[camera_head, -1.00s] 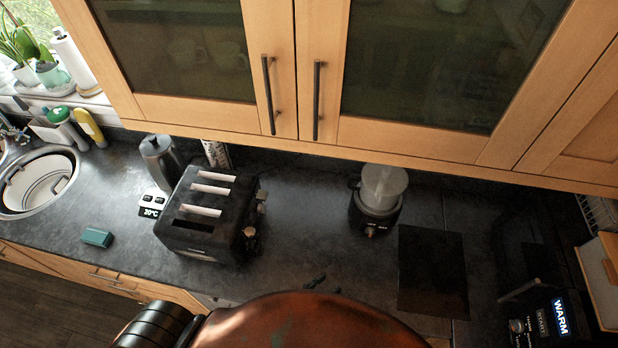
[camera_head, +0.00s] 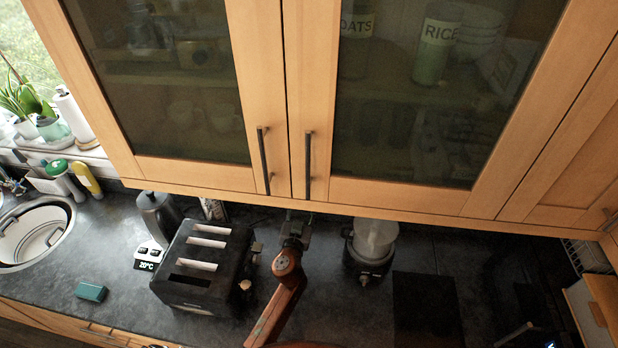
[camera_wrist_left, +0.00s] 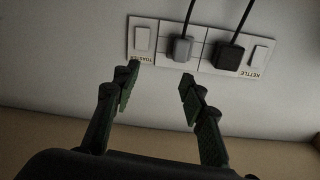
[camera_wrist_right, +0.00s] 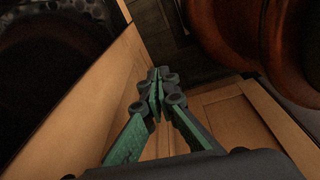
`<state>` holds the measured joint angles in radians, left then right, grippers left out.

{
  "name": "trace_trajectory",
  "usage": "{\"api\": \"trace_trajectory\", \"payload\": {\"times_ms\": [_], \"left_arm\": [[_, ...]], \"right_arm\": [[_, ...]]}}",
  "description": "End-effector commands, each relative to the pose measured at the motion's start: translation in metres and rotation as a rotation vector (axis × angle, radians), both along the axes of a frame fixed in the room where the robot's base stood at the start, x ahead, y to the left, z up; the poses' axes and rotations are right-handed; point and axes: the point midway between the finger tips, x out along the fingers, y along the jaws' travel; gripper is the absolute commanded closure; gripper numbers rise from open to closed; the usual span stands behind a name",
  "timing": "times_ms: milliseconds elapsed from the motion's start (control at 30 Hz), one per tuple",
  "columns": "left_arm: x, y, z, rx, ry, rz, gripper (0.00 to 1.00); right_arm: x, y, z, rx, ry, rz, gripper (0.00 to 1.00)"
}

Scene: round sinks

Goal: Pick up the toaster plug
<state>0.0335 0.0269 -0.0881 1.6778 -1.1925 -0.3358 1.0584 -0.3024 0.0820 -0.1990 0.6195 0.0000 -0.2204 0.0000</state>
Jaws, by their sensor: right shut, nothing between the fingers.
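In the left wrist view, a grey plug (camera_wrist_left: 181,49) with a black cord sits in a wall socket panel (camera_wrist_left: 195,33), beside the switch labelled toaster. A black plug (camera_wrist_left: 229,54) sits to its right, by the kettle label. My left gripper (camera_wrist_left: 160,78) is open and empty, short of the panel, with the grey plug beyond its right finger. In the head view my left gripper (camera_head: 297,224) is under the cabinet edge, between toaster and blender; the plugs are hidden there. The toaster (camera_head: 206,265) is black with several slots. My right gripper (camera_wrist_right: 158,76) is shut and empty.
The wall cabinet (camera_head: 245,190) overhangs the worktop close above my left gripper. A blender (camera_head: 371,250) stands to its right. A kettle (camera_head: 157,215) stands behind the toaster, and a teal sponge (camera_head: 91,291) lies left. Wooden cupboard fronts (camera_wrist_right: 225,110) are near my right gripper.

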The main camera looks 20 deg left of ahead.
Motion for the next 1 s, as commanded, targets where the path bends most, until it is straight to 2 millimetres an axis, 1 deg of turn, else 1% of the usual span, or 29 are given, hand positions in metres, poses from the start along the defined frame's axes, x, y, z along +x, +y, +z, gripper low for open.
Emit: {"api": "trace_trajectory", "payload": {"times_ms": [33, 100, 167, 367, 567, 700, 800, 1000], "left_arm": [[0.003, 0.015, 0.0, -0.067, -0.008, 0.019, 0.61], [0.007, 0.027, -0.001, -0.123, -0.015, 0.035, 0.61], [0.012, 0.033, -0.001, -0.143, -0.019, 0.041, 0.61], [0.032, 0.04, 0.0, -0.143, -0.018, 0.041, 0.61], [0.056, 0.052, 0.007, -0.138, -0.017, 0.039, 0.61], [0.073, 0.056, 0.004, -0.139, -0.016, 0.039, 0.61], [0.078, 0.058, 0.004, -0.14, -0.018, 0.039, 0.61], [0.078, 0.058, 0.003, -0.141, -0.018, 0.039, 0.61]], "right_arm": [[-0.001, 0.001, 0.0, 0.001, 0.001, 0.0, 1.0], [-0.001, 0.002, 0.001, 0.002, 0.001, -0.001, 1.0], [-0.001, 0.002, 0.002, 0.002, 0.001, -0.001, 1.0], [0.0, 0.002, 0.006, 0.002, 0.0, 0.0, 1.0], [0.005, 0.005, 0.018, 0.005, -0.005, 0.001, 1.0], [0.005, 0.005, 0.018, 0.005, -0.005, 0.002, 1.0], [0.005, 0.005, 0.018, 0.005, -0.005, 0.002, 1.0], [0.005, 0.005, 0.018, 0.005, -0.005, 0.002, 1.0]]}}
